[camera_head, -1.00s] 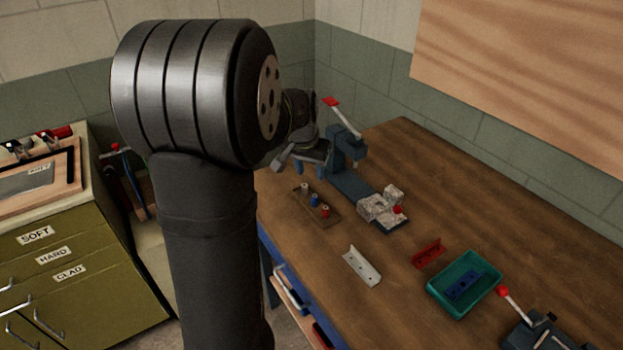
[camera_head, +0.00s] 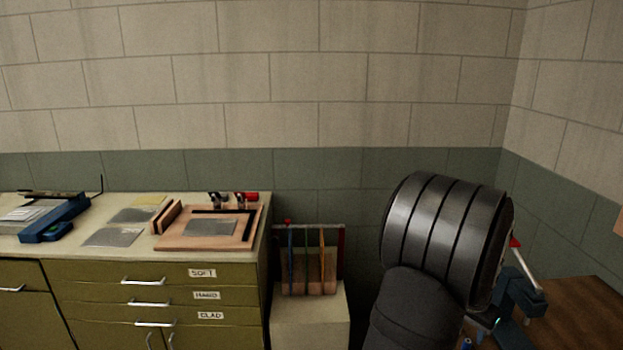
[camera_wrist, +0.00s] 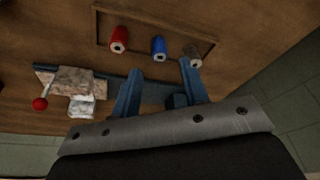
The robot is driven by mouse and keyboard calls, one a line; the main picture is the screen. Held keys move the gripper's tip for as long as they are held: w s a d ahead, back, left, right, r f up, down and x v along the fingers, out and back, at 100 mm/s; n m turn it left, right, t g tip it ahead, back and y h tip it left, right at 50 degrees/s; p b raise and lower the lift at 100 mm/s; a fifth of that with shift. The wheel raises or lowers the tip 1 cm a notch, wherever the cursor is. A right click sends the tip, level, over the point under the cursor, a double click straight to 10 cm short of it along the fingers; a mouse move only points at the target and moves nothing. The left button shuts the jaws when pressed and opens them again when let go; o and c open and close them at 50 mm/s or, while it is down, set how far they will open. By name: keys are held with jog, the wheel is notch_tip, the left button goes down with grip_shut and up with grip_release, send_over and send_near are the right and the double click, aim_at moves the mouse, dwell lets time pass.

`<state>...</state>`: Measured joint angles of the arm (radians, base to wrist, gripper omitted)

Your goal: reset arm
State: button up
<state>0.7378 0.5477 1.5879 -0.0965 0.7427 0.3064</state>
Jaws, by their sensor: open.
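My gripper shows in the wrist view (camera_wrist: 160,88), with its two blue fingers apart and nothing between them. It hangs above the wooden workbench (camera_wrist: 240,25). In the wrist view a wooden tray (camera_wrist: 100,30) holds a red spool (camera_wrist: 119,38), a blue spool (camera_wrist: 158,46) and a grey spool (camera_wrist: 201,50), all apart from my fingers.
In the head view a green drawer cabinet (camera_head: 90,290) at left carries metal sheets (camera_head: 113,237) and a wooden framed board (camera_head: 170,243). A rack of coloured tools (camera_head: 308,262) stands beside it.

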jog(key=x, duration=0.4)
jog(key=shift+f, duration=0.1)
jog(key=shift+r, duration=1.9)
jog(key=shift+f, duration=0.1)
